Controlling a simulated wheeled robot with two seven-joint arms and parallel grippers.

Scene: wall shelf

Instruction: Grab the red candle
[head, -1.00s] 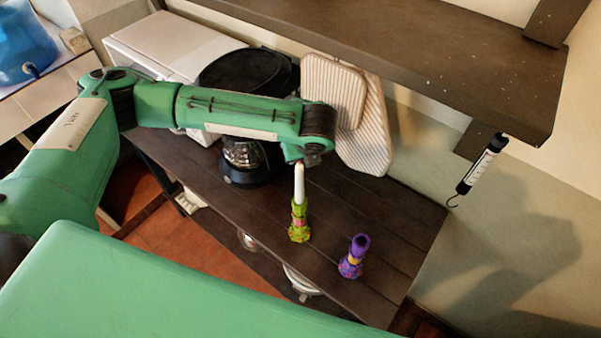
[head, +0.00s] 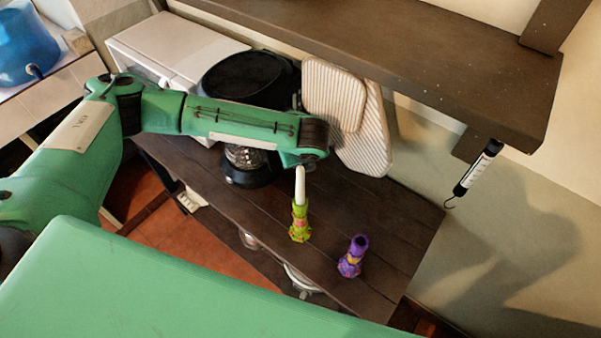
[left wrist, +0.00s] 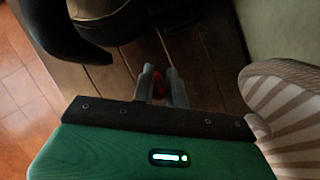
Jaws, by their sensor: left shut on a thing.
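The red candle (left wrist: 159,84) shows in the left wrist view as a small red piece between the two fingers of my left gripper (left wrist: 160,75). The gripper is shut on it. In the head view my left forearm hides the gripper and the red candle. A white candle (head: 300,186) stands upright in a green and yellow holder (head: 299,222) on the dark wooden shelf (head: 362,202). A purple holder (head: 352,258) with an open top stands to its right. My right gripper is not in view.
A black coffee maker (head: 247,165) stands beneath and behind my left arm. An upper shelf (head: 400,55) overhangs the back. A hanging scale (head: 478,168) is at right. The shelf's right end is clear.

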